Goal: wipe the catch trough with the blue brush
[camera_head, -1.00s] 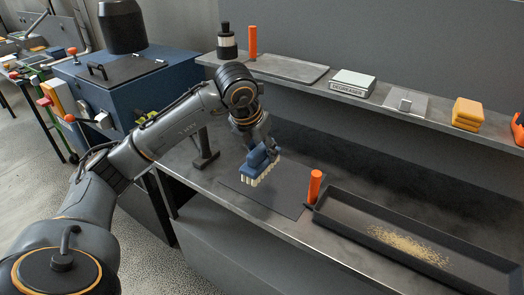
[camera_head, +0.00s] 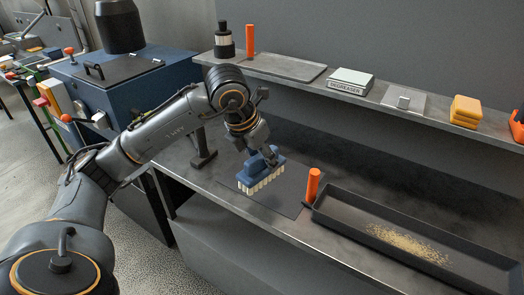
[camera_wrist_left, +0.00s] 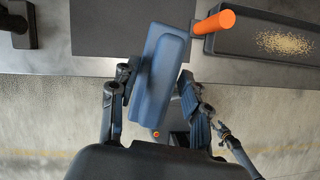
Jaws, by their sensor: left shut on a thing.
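The blue brush (camera_head: 261,172) with pale bristles is held by my left gripper (camera_head: 266,153), bristles down, above the dark mat on the bench. In the left wrist view the brush (camera_wrist_left: 158,75) lies between the two fingers of the gripper (camera_wrist_left: 155,92), which are shut on it. The catch trough (camera_head: 335,220) is a long dark tray to the right of the brush. A patch of tan grains (camera_head: 408,242) lies in it. The trough (camera_wrist_left: 232,45) and grains (camera_wrist_left: 285,43) also show in the left wrist view.
An orange cylinder (camera_head: 312,186) stands at the trough's left end. The dark mat (camera_head: 285,200) is bare around the brush. A shelf (camera_head: 300,82) above the bench holds a degreaser box (camera_head: 351,81), yellow sponges (camera_head: 466,110) and other items. A dark post (camera_head: 201,150) stands left of the brush.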

